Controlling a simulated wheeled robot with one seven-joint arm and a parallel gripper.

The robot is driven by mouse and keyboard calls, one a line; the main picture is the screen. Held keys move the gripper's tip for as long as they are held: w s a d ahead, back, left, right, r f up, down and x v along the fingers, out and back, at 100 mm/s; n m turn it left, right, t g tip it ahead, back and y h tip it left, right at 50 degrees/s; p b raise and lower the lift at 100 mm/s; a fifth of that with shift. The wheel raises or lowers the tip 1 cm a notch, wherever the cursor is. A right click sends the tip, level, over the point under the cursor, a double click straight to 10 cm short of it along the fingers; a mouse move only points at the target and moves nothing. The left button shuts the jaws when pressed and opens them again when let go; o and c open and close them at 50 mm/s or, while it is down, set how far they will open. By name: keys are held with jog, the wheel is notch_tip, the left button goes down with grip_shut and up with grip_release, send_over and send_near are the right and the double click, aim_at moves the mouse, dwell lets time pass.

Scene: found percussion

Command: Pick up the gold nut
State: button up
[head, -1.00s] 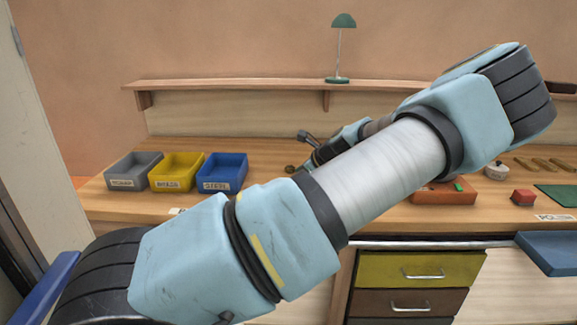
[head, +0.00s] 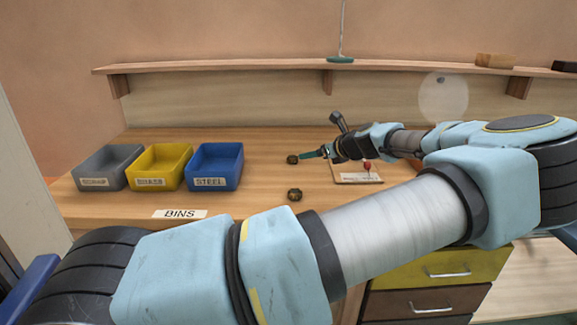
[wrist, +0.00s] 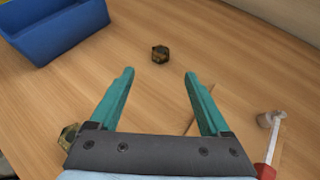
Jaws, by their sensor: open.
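Two small nuts lie on the wooden workbench. In the head view, the farther one (head: 292,159) is dark brownish gold and lies just off my gripper's tips. In the wrist view this dark nut (wrist: 160,53) is ahead of my jaws, roughly centred between them and apart from them. The nearer nut (head: 295,195) lies closer to the bench's front edge. In the wrist view it is a brighter gold hex nut (wrist: 68,137), partly hidden beside the base of my left finger. My gripper (wrist: 158,74) is open and empty, its teal fingers reaching left in the head view (head: 305,155).
Grey (head: 103,168), yellow (head: 160,167) and blue (head: 215,167) bins stand on the left. A BINS label (head: 180,214) lies in front. A shelf (head: 230,66) runs along the wall behind.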

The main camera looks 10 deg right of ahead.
aim_at(295, 159)
jog(key=p+x, duration=0.1)
jog(key=x, duration=0.4)
jog(key=shift+w+a+f+p, duration=0.15)
jog(key=shift+w+f+p, duration=0.1)
jog(key=shift+p, duration=0.05)
jog(key=p+x, duration=0.2)
jog(key=x, duration=0.3)
jog(key=shift+f+p, duration=0.1)
jog(key=shift+p, duration=0.2)
jog(key=shift+w+f, duration=0.25)
grip_shut()
